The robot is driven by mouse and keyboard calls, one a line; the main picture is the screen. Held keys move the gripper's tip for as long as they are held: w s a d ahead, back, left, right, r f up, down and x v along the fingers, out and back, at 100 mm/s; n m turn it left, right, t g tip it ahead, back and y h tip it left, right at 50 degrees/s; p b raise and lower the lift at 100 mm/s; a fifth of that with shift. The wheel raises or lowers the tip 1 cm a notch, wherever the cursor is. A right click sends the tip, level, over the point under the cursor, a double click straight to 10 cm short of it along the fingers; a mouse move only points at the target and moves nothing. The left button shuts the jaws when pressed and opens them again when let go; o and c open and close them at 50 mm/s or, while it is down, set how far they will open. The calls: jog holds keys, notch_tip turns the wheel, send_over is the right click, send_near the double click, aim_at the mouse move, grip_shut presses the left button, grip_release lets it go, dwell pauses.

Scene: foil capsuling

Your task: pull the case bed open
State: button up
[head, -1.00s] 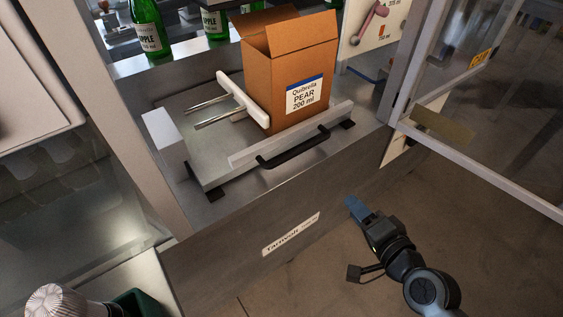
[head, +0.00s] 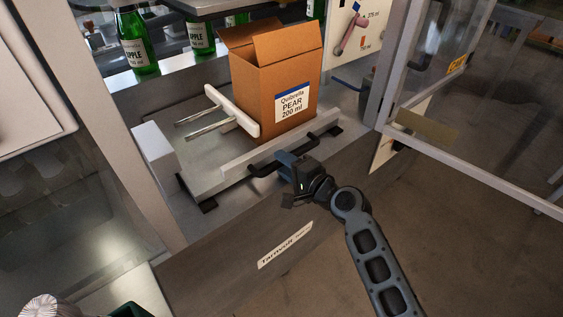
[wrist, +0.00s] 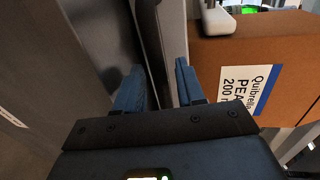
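The case bed (head: 205,165) is a grey metal plate with a pale front rail (head: 240,159) and a black bar handle (head: 263,170) along its front. An open-topped brown carton (head: 255,85) labelled pear stands on it, beside a white pusher (head: 232,110) on two rods. My gripper (head: 286,158) is at the right part of the handle and hides some of it. In the wrist view its two blue fingers (wrist: 157,88) are apart, with a dark bar, seemingly the handle, between them. Whether either finger touches it I cannot tell.
Several green bottles (head: 135,40) stand behind the bed. A white block (head: 155,150) is at the bed's left. A glass door (head: 460,110) stands open at the right. The floor in front of the cabinet is clear around my arm.

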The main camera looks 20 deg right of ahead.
jog(key=shift+w+a+f, duration=0.1)
jog(key=shift+w+a, duration=0.1)
jog(key=shift+w, duration=0.4)
grip_shut()
